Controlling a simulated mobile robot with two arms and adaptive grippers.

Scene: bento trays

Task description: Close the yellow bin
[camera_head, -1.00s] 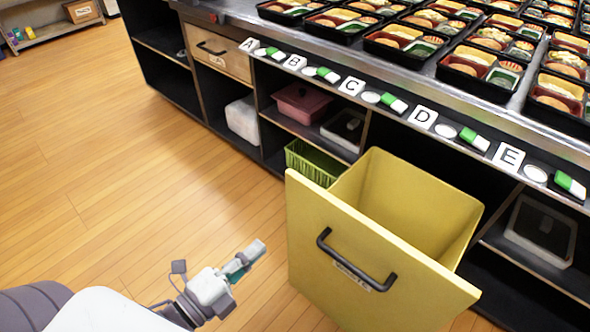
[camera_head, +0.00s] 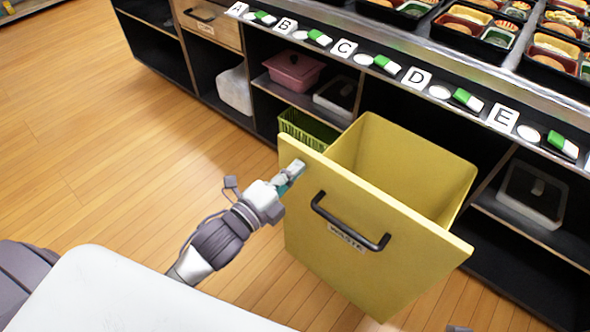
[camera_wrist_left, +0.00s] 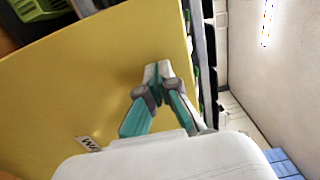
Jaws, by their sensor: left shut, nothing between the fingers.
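The yellow bin (camera_head: 372,258) is pulled out from under the counter, its top open and its inside empty as far as I can see. A black handle (camera_head: 348,224) and a "WASTE" label are on its front panel. My left gripper (camera_head: 296,172) is shut and empty, at the upper left part of the front panel. In the left wrist view the shut fingertips (camera_wrist_left: 157,72) lie over the yellow panel (camera_wrist_left: 95,75) near its edge; I cannot tell whether they touch it.
Black shelves stand under the counter. They hold a green basket (camera_head: 308,128), a pink container (camera_head: 294,72) and a clear-lidded box (camera_head: 533,195). Bento trays (camera_head: 475,38) fill the counter behind the row of letter cards. The wooden floor (camera_head: 90,130) at left is clear.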

